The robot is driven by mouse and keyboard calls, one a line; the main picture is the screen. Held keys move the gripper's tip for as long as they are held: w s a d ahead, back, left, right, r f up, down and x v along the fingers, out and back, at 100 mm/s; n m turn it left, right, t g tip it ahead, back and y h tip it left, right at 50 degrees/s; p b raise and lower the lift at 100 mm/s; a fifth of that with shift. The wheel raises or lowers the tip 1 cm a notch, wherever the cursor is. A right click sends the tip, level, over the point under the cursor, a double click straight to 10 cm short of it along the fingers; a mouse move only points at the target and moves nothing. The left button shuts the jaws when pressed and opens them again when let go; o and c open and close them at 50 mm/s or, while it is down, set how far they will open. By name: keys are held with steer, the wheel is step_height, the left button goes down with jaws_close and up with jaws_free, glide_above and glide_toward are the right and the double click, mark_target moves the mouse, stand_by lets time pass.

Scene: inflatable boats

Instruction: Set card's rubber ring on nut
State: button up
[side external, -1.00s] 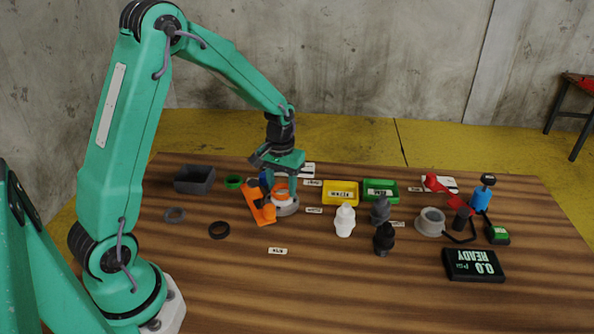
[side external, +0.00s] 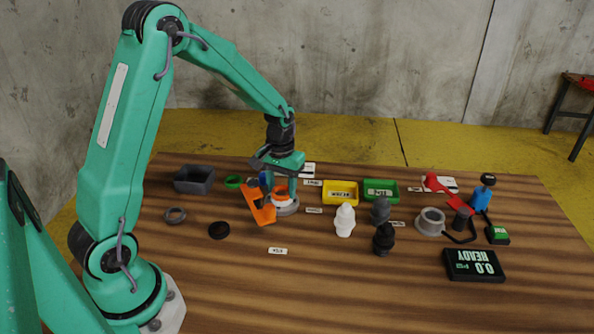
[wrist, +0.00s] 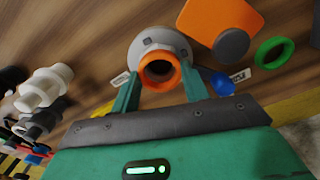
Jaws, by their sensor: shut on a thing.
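My gripper (wrist: 159,74) points down over a grey round fitting (wrist: 143,44), perhaps the nut, left of the table's middle. Its two fingers are shut on an orange ring (wrist: 158,70), which sits at the fitting's mouth. The orange ring also shows in the side view (side external: 282,190), with the grey fitting (side external: 286,208) beneath. Whether the ring is fully seated I cannot tell.
An orange plate (side external: 259,207) lies close beside the fitting, with a blue item (wrist: 222,88) near my finger. A dark bin (side external: 195,180), yellow tray (side external: 341,193) and green tray (side external: 381,191) stand behind. White (side external: 345,220) and dark fittings (side external: 384,238) stand right. The front is mostly clear.

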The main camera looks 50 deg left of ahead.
steer(key=o, duration=1)
steer(key=shift+o, duration=0.5)
steer(key=o, duration=0.4)
steer(key=shift+r, duration=0.15)
step_height(320, 180, up, 8)
stand_by(0.4)
stand_by(0.3)
